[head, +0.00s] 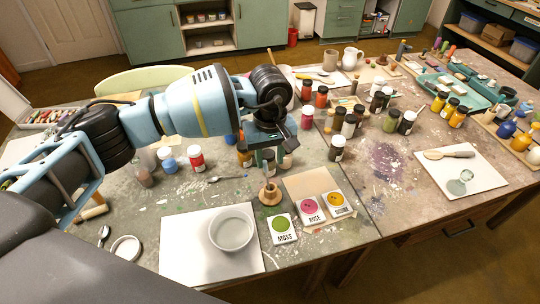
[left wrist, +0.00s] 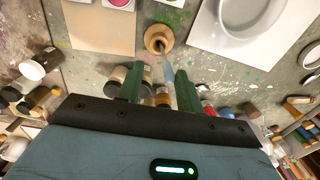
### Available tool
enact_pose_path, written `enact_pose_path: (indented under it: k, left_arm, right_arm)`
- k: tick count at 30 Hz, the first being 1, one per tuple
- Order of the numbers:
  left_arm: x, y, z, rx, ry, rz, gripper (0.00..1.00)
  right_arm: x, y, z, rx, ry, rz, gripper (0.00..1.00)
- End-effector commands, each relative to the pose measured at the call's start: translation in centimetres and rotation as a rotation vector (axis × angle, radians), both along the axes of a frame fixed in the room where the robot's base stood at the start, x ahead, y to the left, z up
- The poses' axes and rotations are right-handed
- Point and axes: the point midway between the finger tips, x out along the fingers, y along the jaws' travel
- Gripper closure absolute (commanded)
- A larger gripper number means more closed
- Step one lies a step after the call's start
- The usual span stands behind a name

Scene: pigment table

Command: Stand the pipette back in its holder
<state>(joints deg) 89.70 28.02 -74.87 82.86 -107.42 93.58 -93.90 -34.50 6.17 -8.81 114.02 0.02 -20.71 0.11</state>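A small round wooden holder (head: 270,194) stands on the table between the white bowl and the pigment cards. It also shows in the left wrist view (left wrist: 158,39). A thin, pale bluish piece that looks like the pipette (left wrist: 168,71) shows just beside the holder's top, toward my fingers; whether it stands in the hole is unclear. My left gripper (head: 267,160) points down just above and behind the holder. In the left wrist view its two green fingers (left wrist: 159,88) are apart, with a gap showing jars beyond. My right gripper is not in view.
A white bowl (head: 232,230) on a white board (head: 180,255) lies front left of the holder. Moss (head: 282,229), rose (head: 311,208) and another card stand to the right. Several jars crowd behind, including a dark jar (head: 337,148). A spoon (head: 228,178) lies left.

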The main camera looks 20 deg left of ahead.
Motion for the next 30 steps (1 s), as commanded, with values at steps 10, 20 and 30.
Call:
enact_pose_path:
  k: [10,20,30]
  left_arm:
    - [0.1,0.0,4.8,0.000,-0.004,0.000,0.64]
    - [0.0,0.0,7.7,0.000,-0.001,0.000,0.64]
    - [0.0,0.0,7.7,0.000,-0.001,0.000,0.64]
  right_arm:
    - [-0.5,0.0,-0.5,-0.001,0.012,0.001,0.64]
    - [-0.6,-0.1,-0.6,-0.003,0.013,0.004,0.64]
    - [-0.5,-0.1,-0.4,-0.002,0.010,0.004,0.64]
